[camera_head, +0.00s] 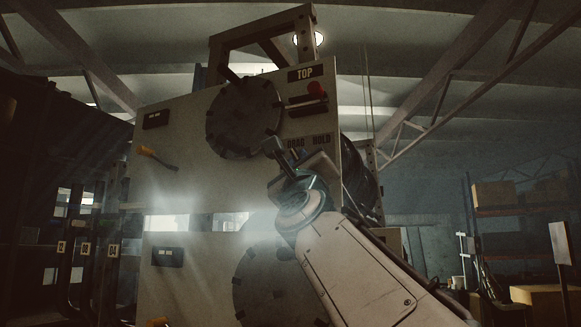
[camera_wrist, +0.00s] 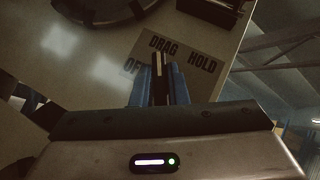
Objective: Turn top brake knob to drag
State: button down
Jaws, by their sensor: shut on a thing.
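The machine's upper panel (camera_head: 190,190) is pale and carries a TOP sign (camera_head: 306,73). The top brake knob (camera_wrist: 158,62) shows only as a dark sliver with a light line between my fingers. The line points toward the word DRAG. The label plate (camera_wrist: 200,60) reads OFF, DRAG and HOLD, with OFF partly covered by a finger. My gripper (camera_wrist: 160,72) is shut on the knob, with a blue finger on each side. In the head view my gripper (camera_head: 279,158) is at the panel's right side, just below DRAG and HOLD, and hides the knob.
A large dark round flange (camera_head: 244,115) sits left of and above my gripper. A red button (camera_head: 315,88) is above it, near the panel's right edge. An orange-tipped lever (camera_head: 158,157) sticks out at the left. A second flange is below, partly behind my arm.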

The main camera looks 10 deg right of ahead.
jog(key=c, duration=1.4)
grip_release()
jog(key=shift+c, duration=0.2)
jog(key=b+v, duration=0.6)
jog(key=v, duration=0.8)
jog(key=shift+b, duration=0.35)
